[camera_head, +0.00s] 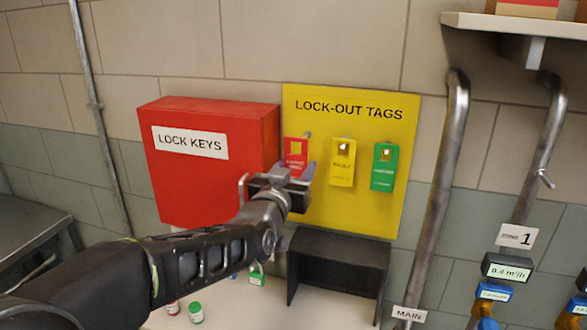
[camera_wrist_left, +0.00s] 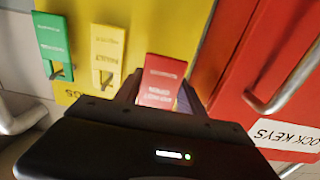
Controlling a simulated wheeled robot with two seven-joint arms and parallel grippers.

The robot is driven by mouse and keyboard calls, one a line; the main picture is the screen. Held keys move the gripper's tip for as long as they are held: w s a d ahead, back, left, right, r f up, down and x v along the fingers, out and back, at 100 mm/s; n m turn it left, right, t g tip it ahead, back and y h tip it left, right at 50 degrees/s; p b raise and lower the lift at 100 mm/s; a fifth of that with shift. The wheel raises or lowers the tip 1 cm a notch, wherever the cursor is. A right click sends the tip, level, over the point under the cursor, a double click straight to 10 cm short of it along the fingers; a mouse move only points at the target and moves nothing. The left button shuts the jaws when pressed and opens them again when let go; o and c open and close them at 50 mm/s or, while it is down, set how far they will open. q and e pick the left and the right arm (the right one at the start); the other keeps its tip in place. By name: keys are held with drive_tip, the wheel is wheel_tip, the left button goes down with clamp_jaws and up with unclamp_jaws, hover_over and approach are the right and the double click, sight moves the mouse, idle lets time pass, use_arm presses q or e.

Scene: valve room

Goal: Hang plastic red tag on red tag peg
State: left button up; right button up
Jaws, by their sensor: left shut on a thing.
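The plastic red tag (camera_head: 295,151) is upright in front of the left part of the yellow LOCK-OUT TAGS board (camera_head: 350,222). My left gripper (camera_head: 293,178) is shut on its lower part. The yellow board shows through the hole near the tag's top. A small grey peg end (camera_head: 308,134) shows just right of the tag's top edge; the hole does not look to be around it, but depth is hard to tell. In the left wrist view the tag (camera_wrist_left: 162,80) stands up from between the fingers. My right gripper is in neither view.
A yellow tag (camera_head: 342,165) and a green tag (camera_head: 384,168) hang on the board to the right. The red LOCK KEYS box (camera_head: 185,185) with its handle is close on the left. A dark open shelf box (camera_head: 335,245) is below; pipes run at right.

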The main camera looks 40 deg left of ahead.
use_arm(q)
drive_tip(key=shift+f+b+x, duration=0.1)
drive_tip(key=shift+f+x, duration=0.1)
drive_tip(key=shift+x, duration=0.7)
drive_tip(key=shift+f+b+x, duration=0.1)
drive_tip(key=shift+f+x, duration=0.15)
drive_tip(key=shift+x, duration=0.7)
drive_tip(key=shift+f+b+x, duration=0.1)
drive_tip(key=shift+f+x, duration=0.1)
drive_tip(key=shift+x, duration=0.7)
drive_tip(key=o, duration=1.6)
drive_tip(key=shift+c, duration=0.2)
